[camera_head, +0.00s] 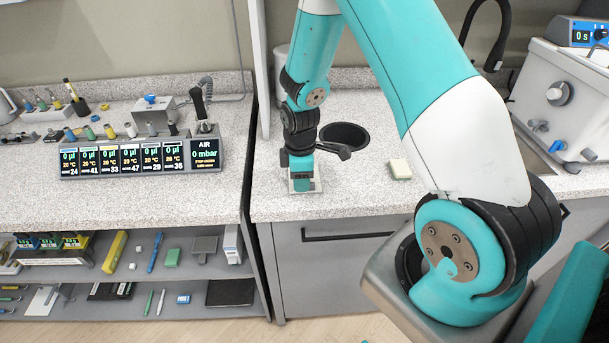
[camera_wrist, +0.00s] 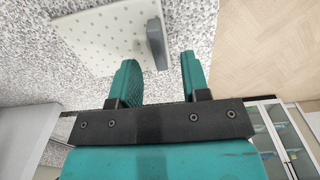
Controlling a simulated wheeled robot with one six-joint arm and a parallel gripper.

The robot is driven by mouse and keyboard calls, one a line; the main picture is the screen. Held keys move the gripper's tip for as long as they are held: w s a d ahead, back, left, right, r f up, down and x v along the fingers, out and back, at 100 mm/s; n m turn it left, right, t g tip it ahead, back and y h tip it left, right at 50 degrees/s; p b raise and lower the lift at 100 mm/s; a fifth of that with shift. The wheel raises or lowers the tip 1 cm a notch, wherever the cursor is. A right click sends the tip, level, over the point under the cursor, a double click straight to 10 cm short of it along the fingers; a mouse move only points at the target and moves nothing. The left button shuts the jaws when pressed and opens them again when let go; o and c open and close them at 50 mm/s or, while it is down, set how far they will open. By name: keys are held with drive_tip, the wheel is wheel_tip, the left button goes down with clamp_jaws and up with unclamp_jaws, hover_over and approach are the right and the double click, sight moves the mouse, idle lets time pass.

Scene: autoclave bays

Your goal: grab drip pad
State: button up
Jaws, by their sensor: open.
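The drip pad is a pale flat square with small dots, seen large at the top of the wrist view (camera_wrist: 88,38). A grey upright tab (camera_wrist: 156,38) stands at its right edge. In the head view the pad (camera_head: 316,186) shows as a small light square near the counter's front edge, partly hidden by my gripper (camera_head: 302,182). My gripper (camera_wrist: 158,62) is open and empty, with its two teal fingers pointing toward the tab. The tab lies ahead of the gap between the fingertips; whether it is between them I cannot tell.
A round black opening (camera_head: 344,136) is in the counter behind my gripper. A cream block (camera_head: 400,168) lies to the right. A black-edged divider (camera_head: 250,160) separates the left bench, which holds displays (camera_head: 140,158). The speckled counter (camera_head: 350,190) around the pad is mostly clear.

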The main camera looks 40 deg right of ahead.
drive_tip(key=shift+f, duration=0.85)
drive_tip(key=shift+c, duration=0.2)
clamp_jaws()
